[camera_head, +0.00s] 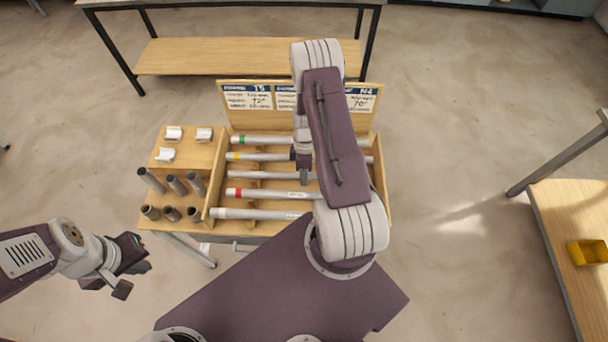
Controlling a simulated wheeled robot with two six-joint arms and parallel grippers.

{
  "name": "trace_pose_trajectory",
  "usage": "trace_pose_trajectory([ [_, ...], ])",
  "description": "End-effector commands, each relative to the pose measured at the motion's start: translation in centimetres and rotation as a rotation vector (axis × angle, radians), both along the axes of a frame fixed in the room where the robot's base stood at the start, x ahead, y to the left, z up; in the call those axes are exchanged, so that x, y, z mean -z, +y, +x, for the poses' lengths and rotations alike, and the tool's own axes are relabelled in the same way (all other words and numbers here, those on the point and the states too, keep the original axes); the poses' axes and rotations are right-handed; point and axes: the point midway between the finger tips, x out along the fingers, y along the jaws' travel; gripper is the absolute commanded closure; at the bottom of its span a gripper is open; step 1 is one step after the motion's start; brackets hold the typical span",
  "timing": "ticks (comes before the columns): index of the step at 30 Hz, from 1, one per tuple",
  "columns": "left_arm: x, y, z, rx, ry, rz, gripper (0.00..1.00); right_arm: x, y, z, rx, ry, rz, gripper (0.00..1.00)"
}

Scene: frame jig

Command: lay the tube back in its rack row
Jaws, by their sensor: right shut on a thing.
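A wooden rack (387,205) holds several pale tubes lying side by side. They include a green-banded tube (262,140), a yellow-banded tube (262,157), a plain grey tube (262,175), a red-banded tube (270,193) and a plain white tube (250,214) at the front. My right gripper (302,168) is over the middle rows, shut on a tube. My arm hides much of the grip; it looks closest to the yellow-banded tube, but I cannot tell for sure. I cannot tell whether that tube touches the rack. My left gripper (134,278) is open and empty, left of the rack's front.
Label cards (247,97) stand along the rack's back board. A wooden block with white clips (166,155) and several upright metal cylinders (174,184) adjoin the rack's left side. A side table (555,215) with a yellow container (588,252) is at right. A shelved bench (230,55) is behind.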

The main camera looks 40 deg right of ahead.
Motion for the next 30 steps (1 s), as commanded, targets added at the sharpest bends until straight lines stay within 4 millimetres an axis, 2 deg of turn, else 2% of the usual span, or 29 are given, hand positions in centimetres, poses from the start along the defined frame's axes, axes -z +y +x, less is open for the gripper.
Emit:
trace_pose_trajectory([
  [14, 0.3, 0.0, 0.0, 0.0, 0.0, 0.0, 1.0, 0.3, 0.0, 0.0, 0.0, 0.0, 0.0, 1.0],
  [15, 0.3, 0.0, 0.0, 0.0, 0.0, 0.0, 1.0, 0.3, 0.0, 0.0, 0.0, 0.0, 0.0, 0.69],
  [17, 0.3, 0.0, 0.0, 0.0, 0.0, 0.0, 1.0, 0.3, 0.0, 0.0, 0.0, 0.0, 0.0, 0.53],
  [26, 0.3, 0.0, 0.0, 0.0, 0.0, 0.0, 1.0, 0.3, 0.0, 0.0, 0.0, 0.0, 0.0, 0.52],
  [30, 0.8, 0.0, 0.0, 0.0, 0.0, 0.0, 1.0, -1.1, -0.3, 0.4, 0.001, -0.004, -0.002, 0.52],
])
